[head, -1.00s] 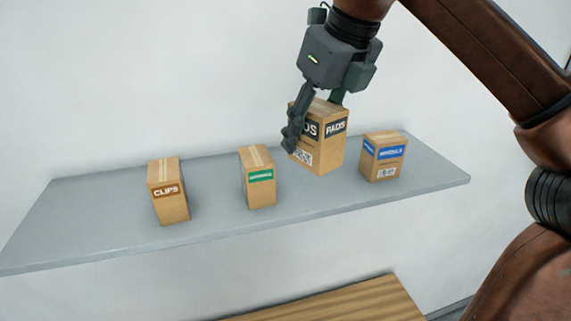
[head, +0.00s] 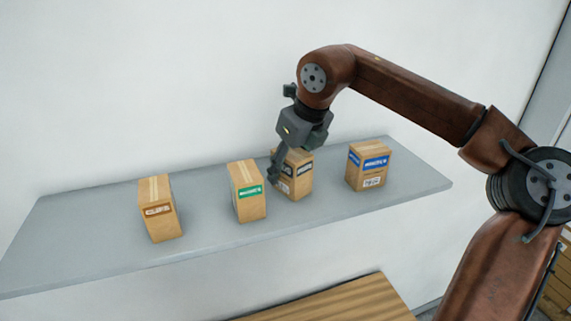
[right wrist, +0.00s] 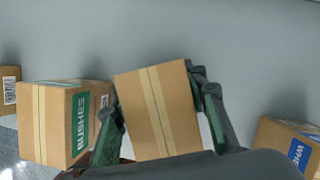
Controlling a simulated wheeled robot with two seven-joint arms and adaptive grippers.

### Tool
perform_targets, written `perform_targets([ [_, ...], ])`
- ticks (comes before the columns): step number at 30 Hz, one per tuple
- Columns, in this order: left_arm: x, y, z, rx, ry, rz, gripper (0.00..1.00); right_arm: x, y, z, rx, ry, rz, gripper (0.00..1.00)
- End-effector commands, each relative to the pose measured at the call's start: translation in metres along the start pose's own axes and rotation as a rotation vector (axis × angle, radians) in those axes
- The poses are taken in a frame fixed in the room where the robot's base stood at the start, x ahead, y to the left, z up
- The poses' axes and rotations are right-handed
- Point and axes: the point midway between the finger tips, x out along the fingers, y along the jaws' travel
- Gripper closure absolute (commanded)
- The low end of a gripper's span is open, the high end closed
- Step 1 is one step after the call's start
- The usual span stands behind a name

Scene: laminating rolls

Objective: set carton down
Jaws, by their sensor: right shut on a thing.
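My right gripper (head: 290,168) is shut on a brown carton with a black label (head: 299,181), which read PADS a second earlier. In the right wrist view, the fingers (right wrist: 156,95) lie on both sides of the held carton (right wrist: 157,110), whose taped top faces the camera. The carton is upright at the shelf (head: 90,225), between the green-label carton and the blue-label carton. I cannot tell whether its base touches the shelf. My left gripper is not in view.
The green-label carton (head: 247,191) stands close to the left of the held one. The blue-label carton (head: 369,166) stands to the right with a gap. The CLIPS carton (head: 159,208) is farther left. A wooden surface (head: 335,301) lies below the shelf.

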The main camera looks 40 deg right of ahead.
Motion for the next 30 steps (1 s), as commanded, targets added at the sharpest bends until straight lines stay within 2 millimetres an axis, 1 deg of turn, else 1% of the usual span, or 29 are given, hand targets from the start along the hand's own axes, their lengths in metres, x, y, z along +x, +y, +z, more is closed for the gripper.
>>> perform_targets([
  [10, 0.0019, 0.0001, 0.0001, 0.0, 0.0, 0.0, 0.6, 0.003, 0.0004, -0.0013, -0.001, -0.002, 0.0, 0.95],
  [11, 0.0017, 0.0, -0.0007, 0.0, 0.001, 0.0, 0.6, 0.0033, 0.0002, -0.0016, -0.001, 0.0, -0.001, 0.59],
  [18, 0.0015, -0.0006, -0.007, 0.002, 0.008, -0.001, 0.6, 0.0027, 0.0001, -0.0013, 0.0, 0.0, -0.001, 0.43],
  [26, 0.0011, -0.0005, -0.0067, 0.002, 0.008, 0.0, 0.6, 0.0021, 0.0001, -0.001, 0.0, 0.0, -0.001, 0.43],
  [28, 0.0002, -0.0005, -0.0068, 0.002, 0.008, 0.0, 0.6, -0.0008, 0.0002, -0.0001, 0.0, -0.001, -0.001, 0.43],
  [30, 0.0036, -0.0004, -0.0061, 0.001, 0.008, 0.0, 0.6, -0.0065, -0.0001, 0.0, 0.001, -0.003, -0.002, 0.43],
])
